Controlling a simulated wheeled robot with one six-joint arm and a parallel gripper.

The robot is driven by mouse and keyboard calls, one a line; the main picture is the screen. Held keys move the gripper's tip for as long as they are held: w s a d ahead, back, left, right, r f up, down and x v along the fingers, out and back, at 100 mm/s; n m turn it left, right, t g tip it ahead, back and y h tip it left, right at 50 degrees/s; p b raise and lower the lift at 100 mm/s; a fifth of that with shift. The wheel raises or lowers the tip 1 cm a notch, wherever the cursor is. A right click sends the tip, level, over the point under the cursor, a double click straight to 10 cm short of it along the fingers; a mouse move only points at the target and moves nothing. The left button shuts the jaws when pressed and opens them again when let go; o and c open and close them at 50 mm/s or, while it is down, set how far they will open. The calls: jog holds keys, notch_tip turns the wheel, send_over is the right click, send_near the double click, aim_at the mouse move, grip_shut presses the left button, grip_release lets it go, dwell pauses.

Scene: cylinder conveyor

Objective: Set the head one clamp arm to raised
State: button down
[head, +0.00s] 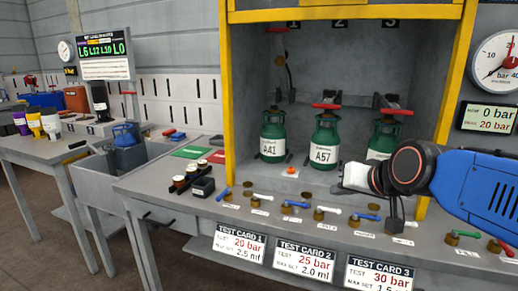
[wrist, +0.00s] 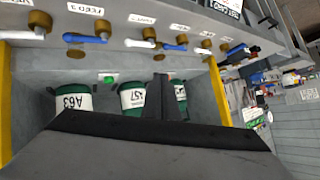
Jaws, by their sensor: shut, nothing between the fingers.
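Head one is the left bay, marked 1, inside the yellow-framed cabinet (head: 228,120). A green cylinder labelled A41 (head: 273,150) stands in it. A red piece (head: 277,29) sits high above it near the 1 sign, with a dark linkage hanging below; I take it for the head one clamp arm, standing up. Red clamp pieces at head two (head: 326,106) and head three (head: 397,111) sit low over their cylinders. My gripper (head: 352,179) is shut and empty in front of the right bay. In the wrist view its dark fingers (wrist: 165,100) cover part of the cylinders.
Cylinder A57 (head: 324,145) stands in the middle bay and A63 (wrist: 72,103) in the right. Small valves with blue and white levers (head: 293,204) line the bench front. A gauge (head: 497,62) hangs right.

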jog(key=s+d+f+g+h, duration=0.1)
jog(key=s+d+f+g, duration=0.1)
jog(key=s+f, duration=0.3)
jog(key=s+d+f+g+h, duration=0.1)
jog(key=s+d+f, duration=0.3)
jog(key=s, duration=0.3)
jog(key=s+d+f+n+g+h, duration=0.1)
jog(key=s+d+f+g, duration=0.1)
jog(key=s+f, duration=0.5)
jog(key=shift+d+g, duration=0.3)
jog(key=shift+d, duration=0.1)
